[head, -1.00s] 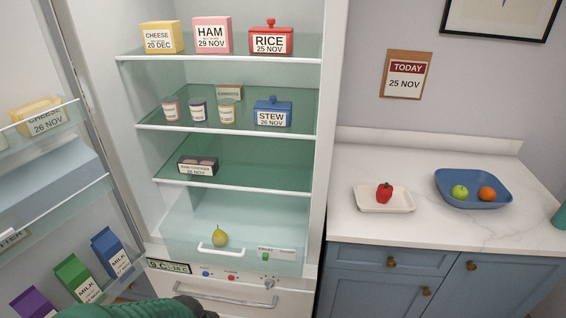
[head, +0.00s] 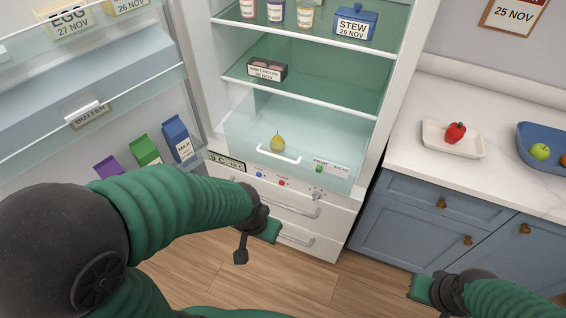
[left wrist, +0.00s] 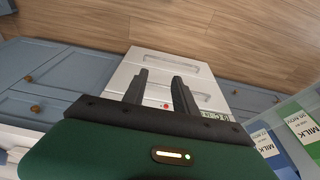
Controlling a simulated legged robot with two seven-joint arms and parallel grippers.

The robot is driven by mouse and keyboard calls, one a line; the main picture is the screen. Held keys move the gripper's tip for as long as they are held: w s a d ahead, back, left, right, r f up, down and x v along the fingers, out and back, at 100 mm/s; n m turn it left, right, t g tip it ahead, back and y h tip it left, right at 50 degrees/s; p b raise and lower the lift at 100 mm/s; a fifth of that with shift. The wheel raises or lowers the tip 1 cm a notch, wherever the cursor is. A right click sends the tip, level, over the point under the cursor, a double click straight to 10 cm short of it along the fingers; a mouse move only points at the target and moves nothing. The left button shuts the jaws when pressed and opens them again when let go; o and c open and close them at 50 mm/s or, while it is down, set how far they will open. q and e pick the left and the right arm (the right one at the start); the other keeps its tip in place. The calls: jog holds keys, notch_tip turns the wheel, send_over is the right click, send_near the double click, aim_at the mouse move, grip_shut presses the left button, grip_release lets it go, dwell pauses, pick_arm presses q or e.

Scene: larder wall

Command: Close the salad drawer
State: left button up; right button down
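The salad drawer (head: 247,143) is a clear bin at the bottom of the fridge compartment, with a white bar handle (head: 279,155). It stands pulled out, its open top showing in front of the shelf above. A pear (head: 278,141) lies inside. My left gripper (head: 241,252) is below and in front of the drawer, apart from it. In the left wrist view its two dark fingers (left wrist: 160,75) are spread with nothing between them. My right gripper (head: 418,288) is low at the right, before the blue cabinets; its fingers cannot be made out.
The fridge door (head: 110,50) stands open at the left, with milk cartons (head: 178,138) in its lower rack. Closed white freezer drawers (head: 290,205) are below. A counter (head: 425,105) with a tray (head: 440,148) holding a red pepper is at the right. The wooden floor is clear.

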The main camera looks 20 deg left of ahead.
pick_arm(q)
jog(key=w+f+t, duration=0.1)
jog(key=w+f, duration=0.1)
jog(key=w+d+f+m+b, duration=0.1)
jog(key=w, duration=0.1)
jog(key=w+f+m+t, duration=0.1)
jog(key=f, duration=0.1)
jog(key=shift+w+d+f+t+b, duration=0.3)
jog(key=shift+w+f+b, duration=0.05)
jog(key=shift+w+b, duration=0.05)
grip_shut()
jog(key=m+t+b, duration=1.2)
jog(key=m+t, duration=0.1)
jog(key=m, duration=0.3)
send_near(310, 170)
jog(key=w, duration=0.7)
jog(key=shift+r, duration=0.2)
